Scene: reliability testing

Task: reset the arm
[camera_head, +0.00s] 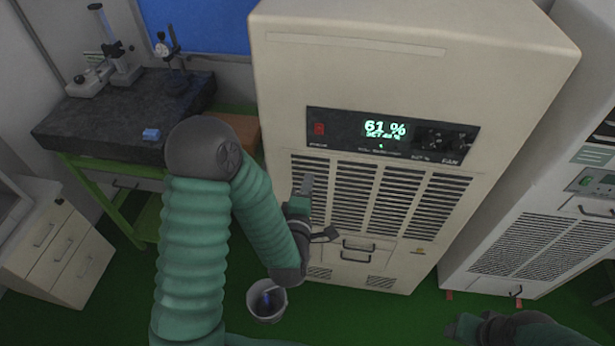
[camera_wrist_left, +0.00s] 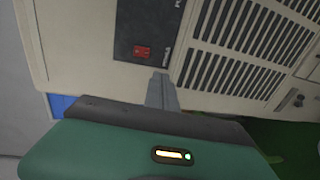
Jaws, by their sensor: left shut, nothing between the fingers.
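My left arm comes in from the left and bends at a dark elbow in the head view. Its gripper (camera_head: 306,186) is shut and empty, in front of the beige cabinet (camera_head: 400,75), by the left edge of its vent slats. In the left wrist view the shut grey fingers (camera_wrist_left: 162,92) point toward the cabinet front, below the red switch (camera_wrist_left: 142,51). Whether they touch the cabinet I cannot tell. Part of my right arm shows at the bottom right of the head view; its fingers cannot be made out.
The cabinet's display (camera_head: 385,128) reads 61 %. A dark-topped bench (camera_head: 120,110) with instruments and a small blue block (camera_head: 151,134) stands at the left. White drawers (camera_head: 60,255) are lower left. A grey bin (camera_head: 266,312) is on the green floor. Another white cabinet (camera_head: 540,230) stands at the right.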

